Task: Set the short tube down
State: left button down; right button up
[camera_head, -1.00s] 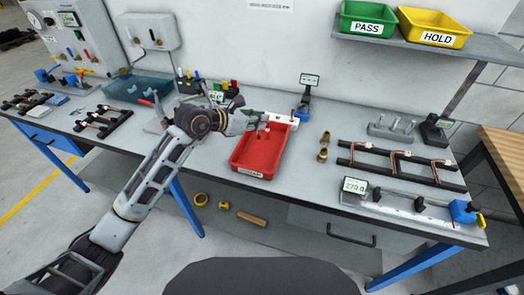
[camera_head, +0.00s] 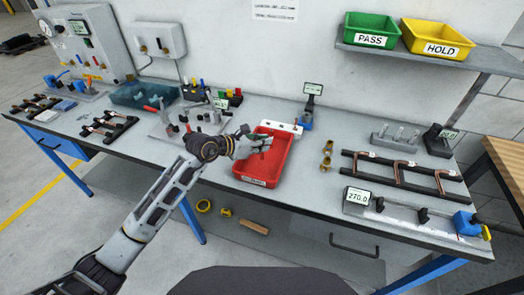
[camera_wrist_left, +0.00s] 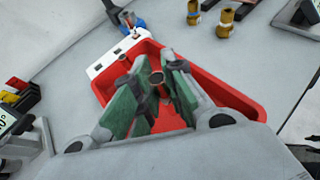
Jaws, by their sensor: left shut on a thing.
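My left gripper (camera_head: 264,143) is over the red tray (camera_head: 282,162), its fingers pointing into the tray's area. In the left wrist view its green-padded fingers (camera_wrist_left: 156,90) are shut on a short copper tube (camera_wrist_left: 157,79). The tube is seen nearly end-on, with its open end toward the camera. The red tray (camera_wrist_left: 228,92) lies behind and below it in that view. I cannot tell whether the tube touches the tray floor. In the head view the tube is mostly hidden by the gripper. My right gripper is not in view.
A white block with holes (camera_head: 283,127) stands along the tray's back edge. Brass fittings (camera_head: 327,160) stand right of the tray. Black racks with copper tubes (camera_head: 402,172) and a measuring fixture reading 270.0 (camera_head: 400,210) are further right. Green and yellow bins (camera_head: 437,36) sit on the shelf.

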aim_at(262, 159)
pick_arm(q)
jog(key=shift+f, duration=0.25)
notch_tip(262, 159, down, 2)
jog(key=shift+f, duration=0.6)
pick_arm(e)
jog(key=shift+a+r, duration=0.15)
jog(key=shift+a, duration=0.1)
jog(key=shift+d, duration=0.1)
pick_arm(q)
jog(key=shift+f, duration=0.2)
jog(key=c, duration=1.5)
grip_release()
